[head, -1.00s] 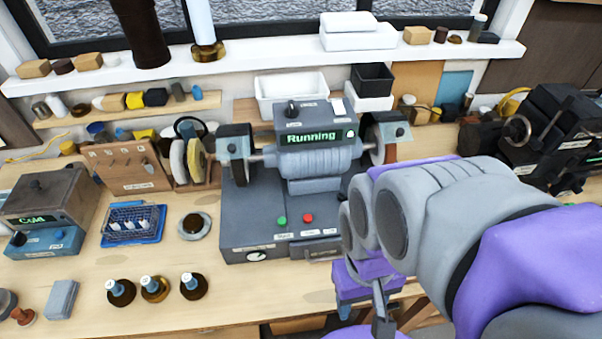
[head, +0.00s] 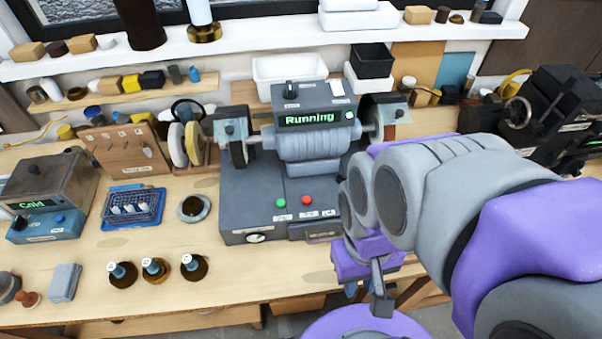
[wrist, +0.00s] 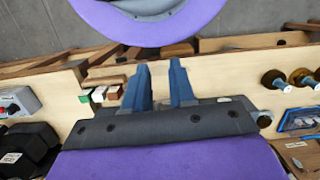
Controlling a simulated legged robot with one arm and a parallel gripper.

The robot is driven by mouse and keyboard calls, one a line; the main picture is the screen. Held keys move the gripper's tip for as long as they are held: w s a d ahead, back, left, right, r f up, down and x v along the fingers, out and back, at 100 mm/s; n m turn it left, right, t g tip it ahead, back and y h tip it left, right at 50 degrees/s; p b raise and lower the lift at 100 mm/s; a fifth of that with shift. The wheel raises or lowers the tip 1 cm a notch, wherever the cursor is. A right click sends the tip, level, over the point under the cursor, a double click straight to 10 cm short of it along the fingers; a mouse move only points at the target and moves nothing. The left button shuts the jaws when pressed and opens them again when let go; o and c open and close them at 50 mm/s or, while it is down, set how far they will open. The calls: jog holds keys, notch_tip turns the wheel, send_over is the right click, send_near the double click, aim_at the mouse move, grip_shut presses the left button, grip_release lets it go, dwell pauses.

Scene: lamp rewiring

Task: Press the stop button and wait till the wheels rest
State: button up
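The bench grinder (head: 248,188) stands on the workbench, its display (head: 310,119) reading "Running". A red button (head: 306,201) and a green button (head: 281,203) sit on its front top, with labels too small to read surely. The left wheel (head: 238,152) shows under its guard; the right wheel (head: 389,131) is partly hidden by my arm. Whether they turn cannot be told. My gripper (head: 354,288) is low, right of and in front of the grinder, apart from the buttons. In the wrist view its two blue fingers (wrist: 160,63) stand apart with nothing between them.
Several dark bottles (head: 155,270) stand front left of the grinder. A round dish (head: 193,208), a blue tray (head: 133,207) and a box reading "Cold" (head: 45,195) lie further left. A dark machine (head: 555,125) stands at right.

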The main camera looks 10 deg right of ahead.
grip_shut()
dwell(1.3)
